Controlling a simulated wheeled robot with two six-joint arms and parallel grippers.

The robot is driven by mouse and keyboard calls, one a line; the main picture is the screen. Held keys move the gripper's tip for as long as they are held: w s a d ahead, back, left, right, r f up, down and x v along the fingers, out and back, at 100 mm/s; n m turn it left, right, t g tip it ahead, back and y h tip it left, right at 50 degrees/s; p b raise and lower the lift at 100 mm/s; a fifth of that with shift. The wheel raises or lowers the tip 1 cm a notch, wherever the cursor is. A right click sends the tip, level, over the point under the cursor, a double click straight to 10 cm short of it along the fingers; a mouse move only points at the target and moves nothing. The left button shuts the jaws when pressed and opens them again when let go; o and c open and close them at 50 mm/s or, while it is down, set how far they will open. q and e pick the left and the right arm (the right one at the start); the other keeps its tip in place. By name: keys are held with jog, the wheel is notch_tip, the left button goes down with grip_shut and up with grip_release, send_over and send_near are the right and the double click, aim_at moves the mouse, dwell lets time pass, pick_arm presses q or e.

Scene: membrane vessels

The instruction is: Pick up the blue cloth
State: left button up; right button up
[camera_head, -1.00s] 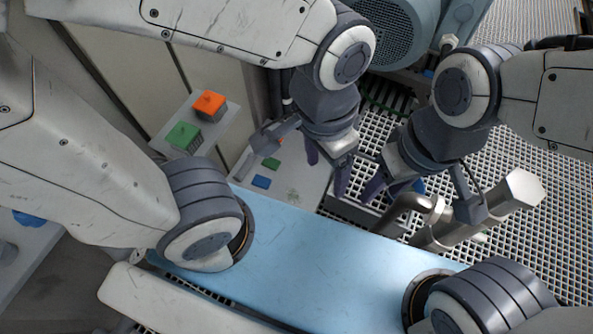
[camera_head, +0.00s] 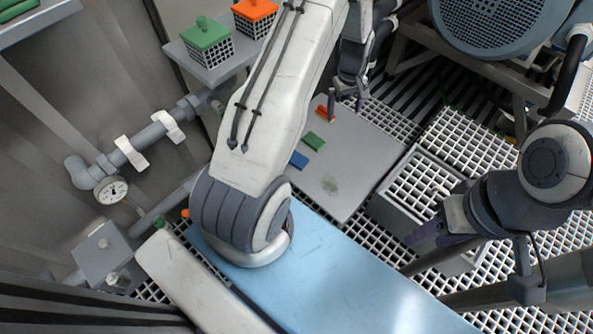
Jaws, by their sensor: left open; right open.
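The blue cloth (camera_head: 299,160) is a small folded piece lying flat on a grey board. A green cloth (camera_head: 313,141) and an orange cloth (camera_head: 326,114) lie beyond it in a row on the same board. My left gripper (camera_head: 346,102) is open at the far end of the board, close to the orange cloth and beyond the blue one. It is partly hidden behind my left arm, and I cannot tell whether it touches the orange cloth. My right gripper (camera_head: 432,236) is open and empty, to the right of the board, over the grated box.
The grey board (camera_head: 350,150) has a stain and bare room on its right. A grated box (camera_head: 395,196) stands beside it. Baskets with a green lid (camera_head: 205,34) and an orange lid (camera_head: 254,10) stand on a shelf at the upper left. Pipes with a gauge (camera_head: 111,189) line the left wall.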

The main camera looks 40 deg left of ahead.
pick_arm(q)
jog(key=s+a+f+n+b, duration=0.1)
jog(key=a+f, duration=0.4)
jog(key=f, duration=0.5)
jog(key=s+a+f+n+b, duration=0.1)
jog(key=a+f+n+b, duration=0.2)
jog(key=f, duration=0.7)
jog(key=s+a+f+n+b, duration=0.1)
jog(key=a+f+n+b, duration=0.1)
jog(key=a+f+b, duration=0.5)
jog(key=shift+s+f+n, duration=0.15)
jog(key=shift+f, duration=0.9)
jog(key=shift+s+f+n, duration=0.15)
jog(key=shift+f, duration=0.85)
notch_tip(320, 180, down, 6)
jog(key=b, duration=0.4)
jog(key=shift+w+r, duration=0.15)
jog(key=shift+r, duration=0.1)
pick_arm(e)
notch_tip(320, 180, down, 18)
pick_arm(q)
jog(key=c, duration=1.2)
